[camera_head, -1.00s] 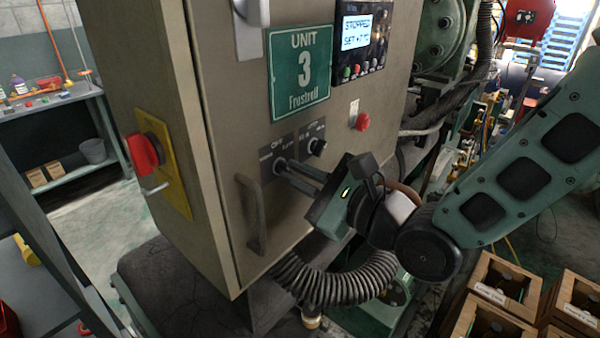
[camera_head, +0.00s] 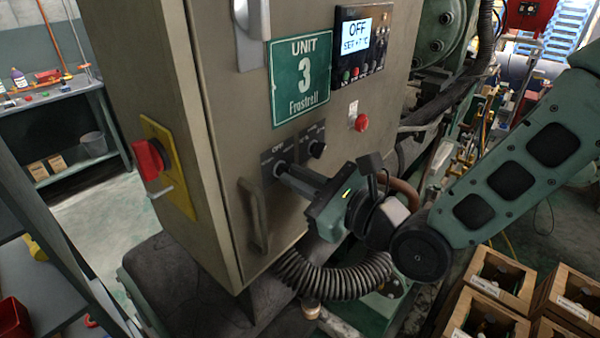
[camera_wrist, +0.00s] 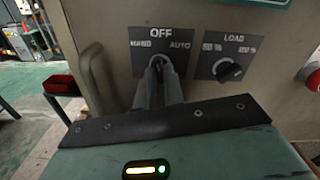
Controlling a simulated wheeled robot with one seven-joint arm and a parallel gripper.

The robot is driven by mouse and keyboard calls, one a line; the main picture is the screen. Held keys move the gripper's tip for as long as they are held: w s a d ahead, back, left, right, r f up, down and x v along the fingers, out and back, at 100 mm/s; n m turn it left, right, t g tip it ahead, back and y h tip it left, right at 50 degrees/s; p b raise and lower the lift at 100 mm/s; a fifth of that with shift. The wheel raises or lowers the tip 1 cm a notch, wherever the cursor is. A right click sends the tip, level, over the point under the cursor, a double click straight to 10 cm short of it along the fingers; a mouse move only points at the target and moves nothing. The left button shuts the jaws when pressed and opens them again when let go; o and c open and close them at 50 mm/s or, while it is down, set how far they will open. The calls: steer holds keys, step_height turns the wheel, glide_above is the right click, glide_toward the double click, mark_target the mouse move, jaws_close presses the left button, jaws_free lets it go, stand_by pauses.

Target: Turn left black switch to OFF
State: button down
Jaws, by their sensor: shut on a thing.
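The left black switch (camera_head: 280,168) is on the cabinet front, on a dark plate marked HAND, OFF and AUTO. In the wrist view the tips of my gripper (camera_wrist: 157,66) are at this switch, under the word OFF, and shut on it. The fingers hide most of the knob, so its pointer is hard to see. In the head view my gripper (camera_head: 284,172) reaches the switch from the lower right. The cabinet display (camera_head: 356,34) reads OFF with a SET line below it.
The LOAD knob (camera_wrist: 228,70) is just right of the switch. A door handle (camera_head: 254,215) is below left. A red button (camera_head: 361,122) is to the upper right, and a red rotary switch (camera_head: 149,160) is on the cabinet's left side. Crates (camera_head: 497,285) stand at the lower right.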

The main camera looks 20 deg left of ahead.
steer(key=shift+r+m, duration=0.1)
steer(key=shift+m, duration=0.3)
steer(key=shift+p, duration=0.3)
steer(key=shift+r+m+p, duration=0.15)
steer(key=shift+m+p, duration=0.3)
steer(key=shift+m, duration=0.15)
steer(key=c, duration=1.6)
jaws_free()
steer(key=shift+f, duration=0.2)
steer(key=p+v, duration=0.1)
steer(key=v, duration=0.8)
